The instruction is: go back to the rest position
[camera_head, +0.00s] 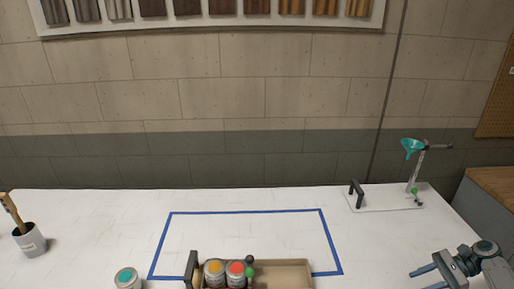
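My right gripper (420,280) is in the lower right corner, over the right part of the table. Its two fingers point left and stand apart with nothing between them. My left gripper is out of view. A tan tray (290,266) with a dark upright handle (192,268) at its left end sits at the bottom middle, cut off by the lower edge. A can with an orange top (215,267) and one with a red top (236,268) stand side by side in its left part. A green knob (250,272) and a dark knob (250,259) show beside them.
A teal-topped can (127,277) stands left of the blue outline (245,212) taped on the white table (90,225). A cup with brushes (30,240) is far left. A stand with a teal funnel (413,148) is back right. Table between tray and stand is clear.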

